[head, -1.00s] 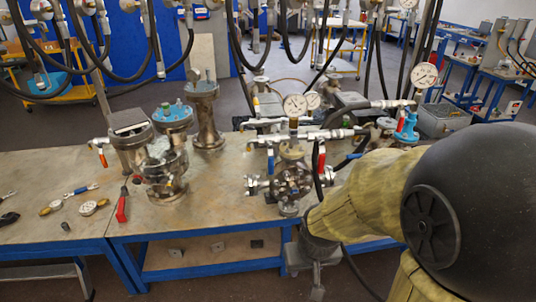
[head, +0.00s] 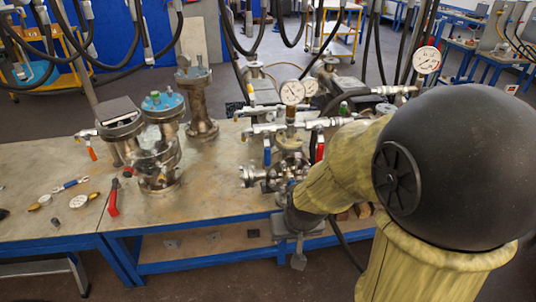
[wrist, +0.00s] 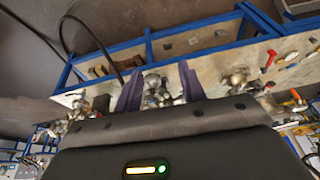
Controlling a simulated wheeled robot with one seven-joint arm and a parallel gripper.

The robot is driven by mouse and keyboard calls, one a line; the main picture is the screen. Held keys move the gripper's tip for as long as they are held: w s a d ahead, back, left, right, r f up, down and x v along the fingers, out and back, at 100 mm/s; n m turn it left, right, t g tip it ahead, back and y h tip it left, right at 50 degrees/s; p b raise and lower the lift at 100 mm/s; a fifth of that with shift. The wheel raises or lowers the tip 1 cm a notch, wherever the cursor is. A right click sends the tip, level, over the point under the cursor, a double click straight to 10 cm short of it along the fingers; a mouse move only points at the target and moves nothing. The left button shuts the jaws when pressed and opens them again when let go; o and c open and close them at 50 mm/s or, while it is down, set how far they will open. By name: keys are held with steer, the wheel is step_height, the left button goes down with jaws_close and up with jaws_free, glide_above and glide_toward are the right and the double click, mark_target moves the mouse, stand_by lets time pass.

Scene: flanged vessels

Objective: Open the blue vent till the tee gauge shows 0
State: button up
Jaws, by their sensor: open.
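A valve cluster on a flanged vessel (head: 290,168) stands near the bench's front edge in the head view. It carries a blue lever (head: 267,156) and a red lever (head: 320,148), both hanging down. Two round white gauges (head: 292,92) (head: 309,86) rise above it; their needles are too small to read, and I cannot tell which is the tee gauge. My gripper (head: 298,258) is just in front of the bench edge, below the cluster, pointing down. In the wrist view my gripper (wrist: 160,90) is open and empty, the cluster (wrist: 157,88) appearing beyond and between its fingers.
Another gauge (head: 427,60) stands at the back right, its fittings partly hidden by my arm. Flanged vessels (head: 158,155) stand on the left of the bench (head: 225,195). A red-handled tool (head: 113,197) and loose parts lie there. Black hoses hang above. The bench's front middle is clear.

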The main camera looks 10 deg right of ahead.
mark_target(266, 154)
steer(key=w+a+f+m+t+h+b, duration=0.1)
steer(key=w+a+m+t+h+b, duration=0.2)
steer(key=w, duration=0.8)
steer(key=w+a+f+m+t+h+b, duration=0.1)
steer(key=w+a+m+t+h+b, duration=0.2)
steer(key=w, duration=0.8)
steer(key=a+t+h+b, duration=0.2)
steer(key=t+h, duration=0.2)
steer(key=t, duration=0.1)
steer(key=shift+a+f, duration=0.3)
steer(key=shift+f, duration=0.1)
steer(key=shift+w, duration=0.1)
steer(key=p+x, duration=0.3)
steer(key=x, duration=1.4)
steer(key=shift+w+d+r+p, duration=0.1)
steer(key=shift+d+p, duration=0.15)
steer(key=shift+p, duration=0.1)
jaws_close()
